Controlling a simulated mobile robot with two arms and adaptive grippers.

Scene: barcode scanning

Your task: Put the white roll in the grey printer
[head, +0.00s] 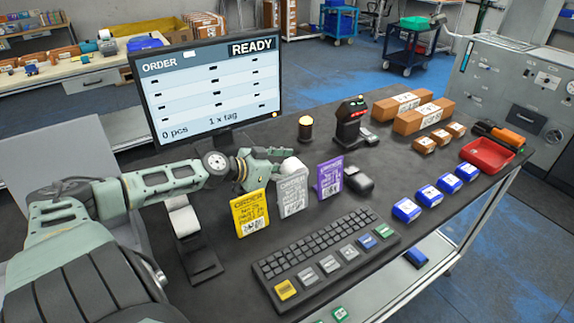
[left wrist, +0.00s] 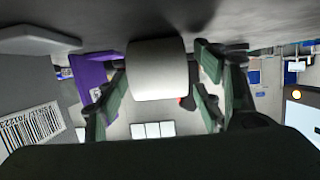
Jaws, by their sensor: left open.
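The white roll (head: 292,166) stands behind the grey card and is partly hidden by it. In the left wrist view the roll (left wrist: 158,70) is between the two fingers, with a gap visible on each side. My left gripper (head: 278,161) is open at the roll, low over the dark table. A black stand with white paper (head: 183,219) is below my left arm. I cannot pick out the grey printer with certainty; a plain light grey slab (head: 50,150) stands at the left, partly behind my arm. My right gripper is not in view.
Yellow (head: 251,213), grey (head: 292,193) and purple (head: 330,178) cards stand close in front of the gripper. The monitor (head: 208,85) rises behind it. A keyboard (head: 325,258), mouse (head: 358,180) and black scanner (head: 350,122) are nearby. Blue boxes and a red tray (head: 487,154) lie right.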

